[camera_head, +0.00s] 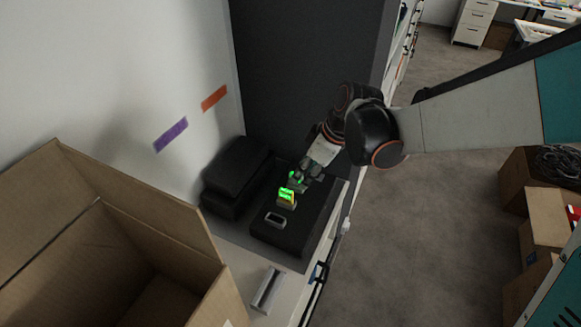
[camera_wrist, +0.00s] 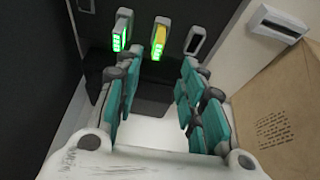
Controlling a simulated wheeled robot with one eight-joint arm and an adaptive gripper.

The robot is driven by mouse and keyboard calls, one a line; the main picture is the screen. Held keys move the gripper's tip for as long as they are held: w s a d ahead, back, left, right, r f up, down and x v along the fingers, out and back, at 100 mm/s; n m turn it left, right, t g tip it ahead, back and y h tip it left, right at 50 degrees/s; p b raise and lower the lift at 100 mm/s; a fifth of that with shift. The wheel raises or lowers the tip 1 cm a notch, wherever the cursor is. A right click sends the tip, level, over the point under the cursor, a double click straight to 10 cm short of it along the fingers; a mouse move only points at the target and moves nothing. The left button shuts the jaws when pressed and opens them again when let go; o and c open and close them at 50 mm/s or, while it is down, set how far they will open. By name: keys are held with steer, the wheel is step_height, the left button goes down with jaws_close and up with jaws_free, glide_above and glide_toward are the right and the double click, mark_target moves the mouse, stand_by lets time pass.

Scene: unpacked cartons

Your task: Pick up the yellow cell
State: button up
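The yellow cell (camera_wrist: 161,37) stands in the dark charger block, with green lit bars on its face. In the head view the yellow cell (camera_head: 287,198) is in the middle of the block, close to my gripper (camera_head: 304,174). In the wrist view my gripper (camera_wrist: 160,68) is open, its teal-padded fingers apart and empty. The yellow cell shows beyond the fingertips, roughly between them, not visibly touched. A second, grey cell with green bars (camera_wrist: 121,32) stands left of it. In the head view that cell is mostly hidden by my gripper.
A grey-rimmed empty-looking slot (camera_wrist: 196,41) is right of the yellow cell. The charger block (camera_head: 284,239) sits on a narrow counter beside a black case (camera_head: 236,170). An open carton (camera_head: 190,215) stands at the left. A pale grey bracket-like piece (camera_head: 267,290) lies nearer on the counter.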

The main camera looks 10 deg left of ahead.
mark_target(287, 191)
steer(key=b+x, duration=0.1)
steer(key=x, duration=0.6)
steer(key=shift+w+a+f, duration=0.1)
steer(key=shift+w+f, duration=0.05)
steer(key=shift+f, duration=0.25)
steer(key=shift+a+b+x, duration=0.15)
steer(key=shift+b+x, duration=0.35)
steer(key=shift+x, duration=0.85)
steer(key=shift+a+b+x, duration=0.2)
steer(key=shift+b+x, duration=0.25)
steer(key=shift+x, duration=0.9)
steer(key=shift+w+r, duration=0.15)
steer(key=shift+r, duration=0.05)
jaws_close()
